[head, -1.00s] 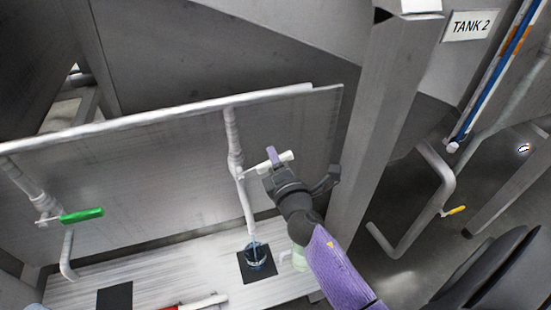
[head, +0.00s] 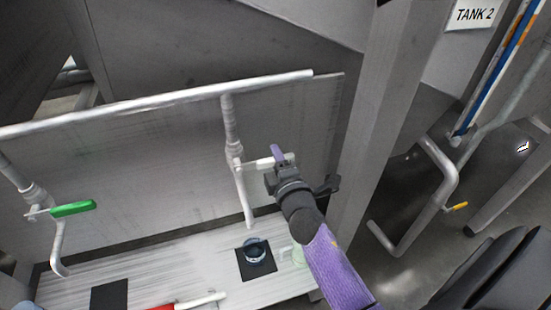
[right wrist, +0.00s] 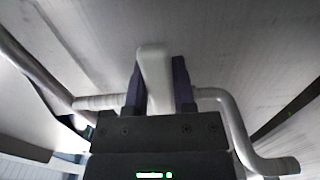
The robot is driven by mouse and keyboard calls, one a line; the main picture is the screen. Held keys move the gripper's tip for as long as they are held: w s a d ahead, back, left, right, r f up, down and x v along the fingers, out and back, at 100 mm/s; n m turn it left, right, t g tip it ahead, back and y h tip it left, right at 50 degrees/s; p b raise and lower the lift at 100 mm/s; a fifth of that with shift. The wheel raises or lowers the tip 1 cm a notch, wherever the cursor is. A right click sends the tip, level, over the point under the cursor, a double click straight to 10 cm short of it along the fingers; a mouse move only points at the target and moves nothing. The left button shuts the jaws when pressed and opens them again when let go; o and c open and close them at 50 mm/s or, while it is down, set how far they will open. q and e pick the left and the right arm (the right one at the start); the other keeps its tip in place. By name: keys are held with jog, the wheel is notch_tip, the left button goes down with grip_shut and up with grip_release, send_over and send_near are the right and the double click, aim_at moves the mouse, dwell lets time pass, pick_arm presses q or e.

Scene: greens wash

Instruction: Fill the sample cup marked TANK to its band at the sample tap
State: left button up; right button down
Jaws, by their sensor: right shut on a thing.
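The sample cup (head: 256,252), clear with a dark blue band, stands upright on a black pad below the spout of the sample tap (head: 241,192). Its marking cannot be read from here. No stream shows between the spout and the cup now. My right gripper (head: 277,161) is shut on the tap's white lever handle (head: 255,164), which points right, across the pipe. In the right wrist view the lever (right wrist: 155,75) sits between my two purple-grey fingers. My left gripper is not in view.
A second tap with a green handle (head: 73,208) is at the left, above another black pad (head: 109,295). A red and white tool (head: 190,302) lies at the shelf's front. A pale green container (head: 299,257) stands right of the cup, partly behind my arm. A grey post (head: 375,130) stands to the right.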

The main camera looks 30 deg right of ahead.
jog(key=shift+f, duration=0.15)
jog(key=shift+c, duration=2.2)
grip_release()
jog(key=b+v, duration=0.1)
jog(key=v, duration=0.9)
